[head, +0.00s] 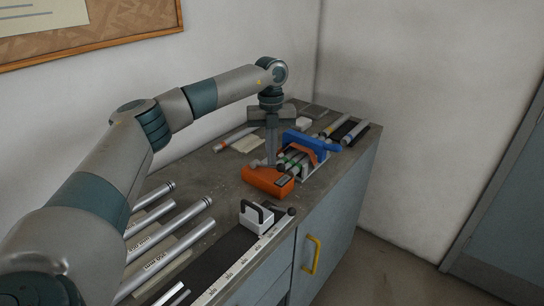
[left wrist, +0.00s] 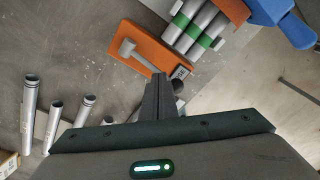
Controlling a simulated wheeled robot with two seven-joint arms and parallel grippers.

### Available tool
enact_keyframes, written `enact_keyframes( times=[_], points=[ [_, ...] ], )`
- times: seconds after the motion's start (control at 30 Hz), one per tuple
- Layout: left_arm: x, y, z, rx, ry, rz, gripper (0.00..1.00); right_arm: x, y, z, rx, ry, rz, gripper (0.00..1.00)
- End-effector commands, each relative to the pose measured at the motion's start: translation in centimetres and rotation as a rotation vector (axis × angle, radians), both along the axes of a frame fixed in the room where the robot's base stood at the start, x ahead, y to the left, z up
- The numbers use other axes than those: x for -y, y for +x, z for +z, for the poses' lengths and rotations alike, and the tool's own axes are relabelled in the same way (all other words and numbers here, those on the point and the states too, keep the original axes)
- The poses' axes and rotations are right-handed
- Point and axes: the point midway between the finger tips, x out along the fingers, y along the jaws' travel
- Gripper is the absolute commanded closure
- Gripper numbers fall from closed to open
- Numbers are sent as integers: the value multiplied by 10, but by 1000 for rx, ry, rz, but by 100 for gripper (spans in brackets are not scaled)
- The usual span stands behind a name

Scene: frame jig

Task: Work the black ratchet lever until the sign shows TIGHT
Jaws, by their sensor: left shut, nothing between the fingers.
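My left gripper (head: 271,162) points down over the orange ratchet block (head: 262,178). It is shut and empty. In the left wrist view its closed fingers (left wrist: 159,78) overlap the near edge of the orange block (left wrist: 150,42). In the left wrist view, a dark round knob (left wrist: 180,87) shows just right of the fingertips. It may be the lever's end; I cannot tell whether the fingers touch it.
Tubes with green bands (head: 290,158) lie in a jig beside the block, near a blue clamp (head: 312,144). A white block with a black handle (head: 257,217) stands nearer on the bench. Several silver tubes (head: 170,230) lie at the left. The bench's right edge is close.

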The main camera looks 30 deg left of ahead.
Motion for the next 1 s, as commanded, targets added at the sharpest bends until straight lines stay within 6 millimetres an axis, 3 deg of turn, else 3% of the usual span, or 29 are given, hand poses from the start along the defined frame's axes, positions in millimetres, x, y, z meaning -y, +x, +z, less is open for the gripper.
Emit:
enact_keyframes(
  times=[0.03, 0.23, 0.63, 1.0],
  points=[
    [1, 0, -15, -2, -1, -1, 100, 0, 4, -16, -6, -3, 3, 60],
    [1, 0, -14, -2, -1, -1, 100, -1, 3, -16, -7, -3, 3, 60],
    [-17, 22, -3, -2, -1, 1, 100, -1, 4, 1, -4, -2, 4, 60],
    [-18, 23, 0, -1, -1, -1, 100, -1, 4, 4, 0, -1, 3, 60]
  ],
)
